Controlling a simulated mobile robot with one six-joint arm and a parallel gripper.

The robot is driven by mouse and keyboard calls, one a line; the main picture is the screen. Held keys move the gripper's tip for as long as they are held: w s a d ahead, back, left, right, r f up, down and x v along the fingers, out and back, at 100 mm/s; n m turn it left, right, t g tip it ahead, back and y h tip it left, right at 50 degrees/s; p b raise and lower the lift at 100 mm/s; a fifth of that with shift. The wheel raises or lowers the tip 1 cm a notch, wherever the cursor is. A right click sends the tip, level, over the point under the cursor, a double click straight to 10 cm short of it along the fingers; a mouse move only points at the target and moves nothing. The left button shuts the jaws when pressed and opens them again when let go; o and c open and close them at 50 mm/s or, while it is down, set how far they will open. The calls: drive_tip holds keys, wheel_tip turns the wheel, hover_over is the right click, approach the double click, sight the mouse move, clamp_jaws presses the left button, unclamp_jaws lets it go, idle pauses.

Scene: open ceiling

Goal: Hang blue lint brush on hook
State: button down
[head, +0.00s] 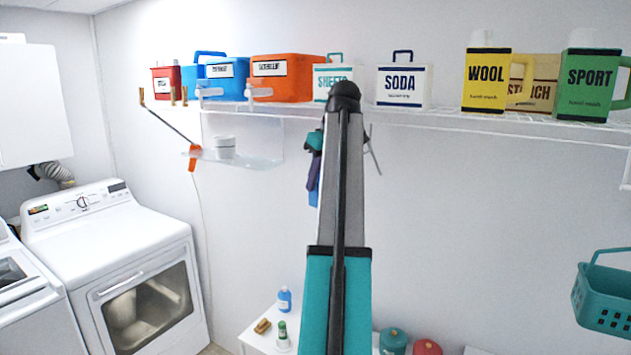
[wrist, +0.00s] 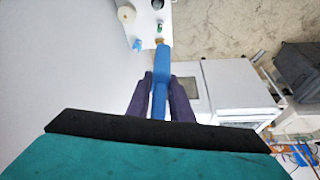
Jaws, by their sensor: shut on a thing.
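The blue lint brush (wrist: 162,75) is held between the two dark purple fingers of my gripper (wrist: 162,98) in the wrist view. It points away from the wrist, with its far end free. In the head view, my gripper (head: 314,170) is partly hidden behind my arm, below the wall shelf. A small blue part of the brush (head: 313,198) shows beneath the fingers, left of my arm. A thin grey rod (head: 373,150) slants down from the shelf just right of my arm. I cannot tell whether it is the hook. No other hook shows clearly.
The wire shelf (head: 440,113) holds several boxes and jugs. A clear tray (head: 260,158) and an orange-handled tool (head: 193,152) hang at left. A white table (head: 262,328) with bottles stands below. A teal basket (head: 603,298) is at right, a white front-loading machine (head: 110,250) at left.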

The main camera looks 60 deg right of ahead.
drive_tip(key=c, duration=1.5)
unclamp_jaws()
drive_tip(key=shift+r, duration=0.1)
